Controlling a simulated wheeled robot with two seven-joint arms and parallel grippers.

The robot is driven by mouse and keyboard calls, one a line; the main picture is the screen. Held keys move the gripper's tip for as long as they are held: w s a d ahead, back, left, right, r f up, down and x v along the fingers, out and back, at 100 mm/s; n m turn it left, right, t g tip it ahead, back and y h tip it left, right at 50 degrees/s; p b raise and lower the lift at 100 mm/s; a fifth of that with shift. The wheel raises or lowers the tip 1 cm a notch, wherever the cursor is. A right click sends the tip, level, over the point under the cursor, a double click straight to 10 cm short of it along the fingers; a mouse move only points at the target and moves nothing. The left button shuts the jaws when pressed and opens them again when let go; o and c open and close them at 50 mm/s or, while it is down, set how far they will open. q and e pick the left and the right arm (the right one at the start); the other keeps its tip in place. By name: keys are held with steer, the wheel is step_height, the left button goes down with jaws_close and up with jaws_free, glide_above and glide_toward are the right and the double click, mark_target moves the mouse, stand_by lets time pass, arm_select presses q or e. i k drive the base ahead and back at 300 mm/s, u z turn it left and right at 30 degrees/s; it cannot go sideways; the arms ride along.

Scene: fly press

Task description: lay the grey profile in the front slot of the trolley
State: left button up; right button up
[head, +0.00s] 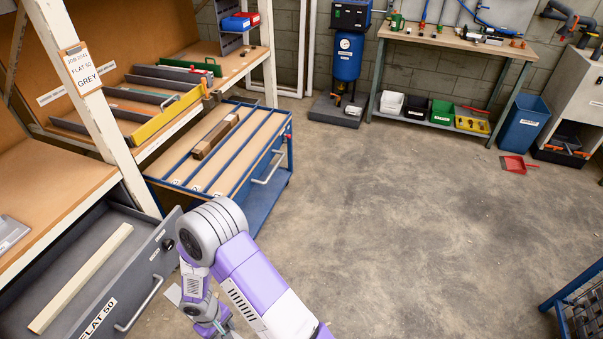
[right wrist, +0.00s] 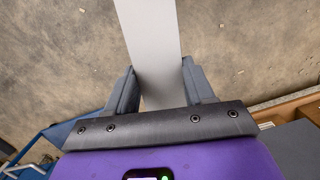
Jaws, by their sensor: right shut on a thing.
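In the right wrist view the flat grey profile (right wrist: 150,35) runs up between the fingers of my right gripper (right wrist: 159,66), which is shut on it. In the head view this gripper (head: 216,326) hangs low at the bottom, in front of the open drawer. The profile is mostly hidden there; a small pale patch beside the gripper may be its end. The blue trolley (head: 283,157) stands beyond my arm, its wooden top divided into long slots by blue bars. My left gripper is out of view.
An open drawer (head: 135,275) marked FLAT 50 holds a cream strip (head: 82,277). A post card (head: 80,68) reads FLAT 50 GREY. A rack (head: 150,122) with several profiles stands behind the trolley.

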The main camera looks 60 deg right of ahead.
mark_target(255, 147)
steer(key=z, duration=2.4)
steer(key=i, duration=5.75)
steer(key=u, duration=4.5)
